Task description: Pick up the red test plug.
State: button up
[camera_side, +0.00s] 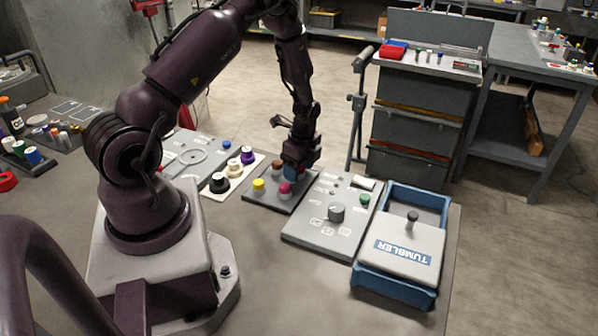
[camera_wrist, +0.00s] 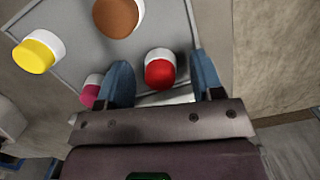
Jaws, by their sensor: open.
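The red test plug (camera_wrist: 160,72) has a red top and a white collar and stands upright on a grey plate (camera_wrist: 105,62). In the wrist view it lies between the two blue fingers of my gripper (camera_wrist: 161,61), with a gap showing on each side. My gripper is open and holds nothing. In the side view my gripper (camera_side: 293,172) is down over the right part of the plate (camera_side: 262,199), and I cannot make out the red plug there. A magenta plug (camera_wrist: 91,93) stands just outside the left finger, partly hidden by it.
A brown plug (camera_wrist: 118,17) and a yellow plug (camera_wrist: 36,52) share the plate. A panel with a dark knob (camera_side: 337,213) lies to the right, then the blue tumbler box (camera_side: 395,290). A white strip with several plugs (camera_side: 234,168) lies to the left.

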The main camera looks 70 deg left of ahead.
jog(key=shift+f, duration=0.1)
jog(key=shift+c, duration=0.2)
jog(key=c, duration=0.9)
jog(key=shift+c, duration=0.3)
